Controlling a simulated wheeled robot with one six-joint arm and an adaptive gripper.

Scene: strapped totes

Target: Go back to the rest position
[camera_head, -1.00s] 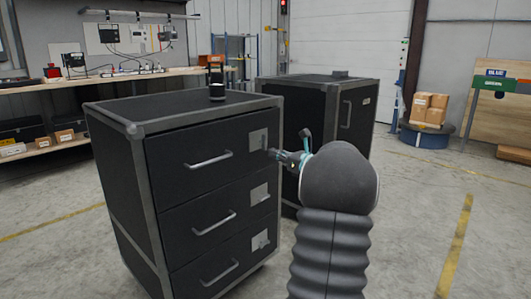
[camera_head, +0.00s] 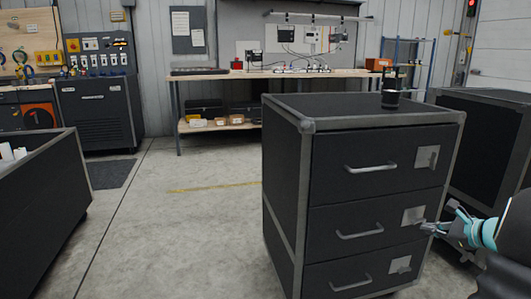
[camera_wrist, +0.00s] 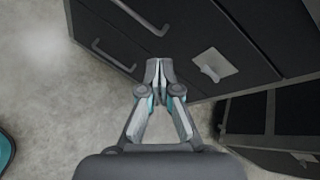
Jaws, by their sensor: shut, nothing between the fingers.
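My gripper (camera_head: 430,228) is at the right of the head view, in front of the right side of the black drawer cabinet (camera_head: 285,180). In the wrist view my gripper (camera_wrist: 158,70) has its fingertips together, with nothing between them. The cabinet (camera_wrist: 240,45) fills the upper part of that view, with drawer handles and a metal latch plate (camera_wrist: 210,65) just right of the fingertips. I cannot tell whether the fingertips touch the cabinet front. Its three drawers look closed.
A dark cup-like object (camera_head: 390,97) stands on the cabinet. A second black cabinet (camera_head: 475,140) is close behind at the right. A black open-topped bin (camera_head: 45,215) stands at the left. The floor (camera_head: 180,235) between bin and cabinet is clear. A workbench (camera_head: 225,76) is at the back.

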